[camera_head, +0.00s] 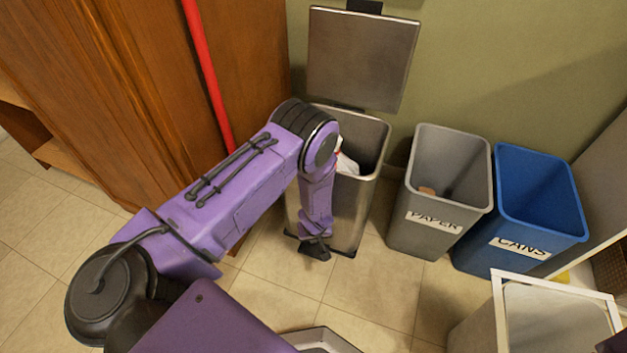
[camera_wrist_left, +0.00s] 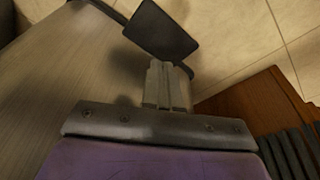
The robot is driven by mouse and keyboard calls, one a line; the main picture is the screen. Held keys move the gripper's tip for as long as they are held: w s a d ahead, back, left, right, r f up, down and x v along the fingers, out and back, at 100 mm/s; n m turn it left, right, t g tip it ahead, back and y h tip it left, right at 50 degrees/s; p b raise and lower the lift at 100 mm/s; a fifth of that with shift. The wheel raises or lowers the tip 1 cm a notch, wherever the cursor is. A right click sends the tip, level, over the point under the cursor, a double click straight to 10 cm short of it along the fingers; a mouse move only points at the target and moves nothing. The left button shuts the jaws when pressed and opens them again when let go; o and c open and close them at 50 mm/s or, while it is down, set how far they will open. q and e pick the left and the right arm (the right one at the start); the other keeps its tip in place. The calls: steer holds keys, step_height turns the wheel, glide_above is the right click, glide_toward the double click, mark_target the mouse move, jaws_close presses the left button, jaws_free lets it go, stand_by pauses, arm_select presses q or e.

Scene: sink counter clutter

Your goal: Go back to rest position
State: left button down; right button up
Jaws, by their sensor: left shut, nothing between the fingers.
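My left arm reaches in from the left in the head view, with its forearm hanging down in front of the steel pedal bin (camera_head: 352,215). My left gripper (camera_head: 315,238) is low at the bin's front, close above the black pedal (camera_head: 315,252). In the left wrist view the fingers (camera_wrist_left: 166,84) are together and empty, pointing toward the pedal (camera_wrist_left: 160,29). I cannot tell whether they touch it. The bin's lid (camera_head: 362,58) stands open. My right gripper is not in view.
A white and red item (camera_head: 346,163) shows inside the steel bin. A grey PAPER bin (camera_head: 440,190) and a blue CANS bin (camera_head: 538,205) stand to the right. A wooden cabinet (camera_head: 130,80) is at left. A white-framed container (camera_head: 553,310) is at lower right.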

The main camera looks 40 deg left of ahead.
arm_select(q)
steer(key=shift+r, duration=0.25)
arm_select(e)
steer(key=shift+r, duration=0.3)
arm_select(q)
steer(key=s+a+r+m+t+y, duration=0.1)
steer(key=s+a+r, duration=0.15)
steer(key=s, duration=0.85)
steer(key=s+a+r+m+y, duration=0.1)
steer(key=s+r, duration=0.3)
steer(key=s, duration=0.8)
step_height(320, 180, up, 34)
steer(key=d+p, duration=0.1)
steer(key=p, duration=3.2)
steer(key=shift+s+r+t, duration=0.15)
steer(key=shift+s+t, duration=0.1)
steer(key=shift+t, duration=0.05)
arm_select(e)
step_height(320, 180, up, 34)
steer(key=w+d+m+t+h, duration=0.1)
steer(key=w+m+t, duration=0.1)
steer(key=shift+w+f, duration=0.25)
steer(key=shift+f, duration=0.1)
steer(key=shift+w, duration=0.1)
